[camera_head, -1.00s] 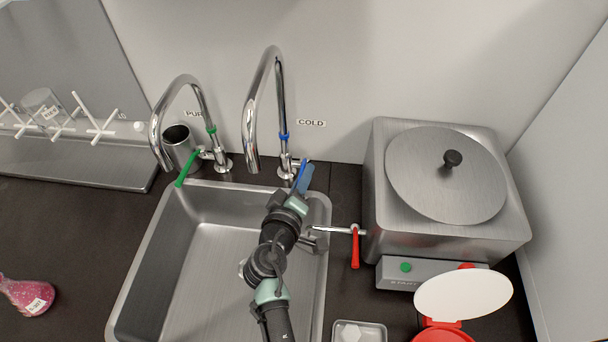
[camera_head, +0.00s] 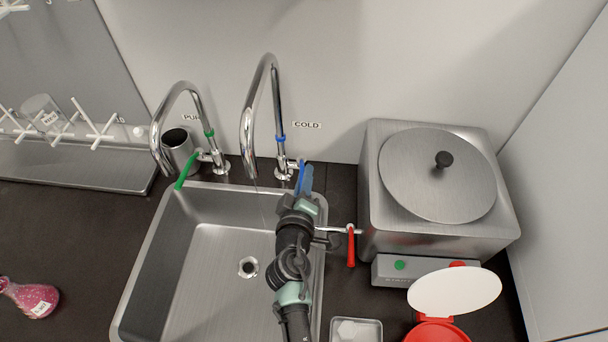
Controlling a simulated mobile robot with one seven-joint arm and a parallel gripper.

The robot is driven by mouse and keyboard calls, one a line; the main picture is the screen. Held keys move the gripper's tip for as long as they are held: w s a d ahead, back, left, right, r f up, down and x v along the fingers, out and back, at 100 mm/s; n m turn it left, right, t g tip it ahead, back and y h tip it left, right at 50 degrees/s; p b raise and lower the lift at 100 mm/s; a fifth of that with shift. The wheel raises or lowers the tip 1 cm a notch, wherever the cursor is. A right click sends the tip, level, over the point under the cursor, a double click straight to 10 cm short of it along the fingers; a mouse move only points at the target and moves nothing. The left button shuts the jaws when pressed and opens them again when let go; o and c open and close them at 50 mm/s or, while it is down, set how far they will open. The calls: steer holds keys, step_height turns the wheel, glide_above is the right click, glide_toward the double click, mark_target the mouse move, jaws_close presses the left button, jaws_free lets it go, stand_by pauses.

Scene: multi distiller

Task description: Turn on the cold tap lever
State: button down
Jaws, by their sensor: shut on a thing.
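The cold tap is a tall chrome gooseneck with a blue ring (camera_head: 281,138), left of the COLD label (camera_head: 307,125) on the wall. Its blue lever (camera_head: 301,171) stands at the right of the tap base, behind the sink (camera_head: 205,262). My gripper (camera_head: 306,182), with blue fingers, reaches over the sink's right side from the front and is shut on the lever. The fingers partly cover the lever, so the exact contact is hidden. A faint thin line hangs below the cold spout (camera_head: 248,160), like a water stream.

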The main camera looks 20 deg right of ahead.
steer(key=c, duration=0.9)
jaws_free()
steer(key=shift+o, duration=0.2)
steer(key=shift+s+a, duration=0.1)
steer(key=b+v, duration=0.1)
steer(key=v, duration=1.1)
steer(key=shift+s, duration=0.35)
steer(key=shift+a+r, duration=0.15)
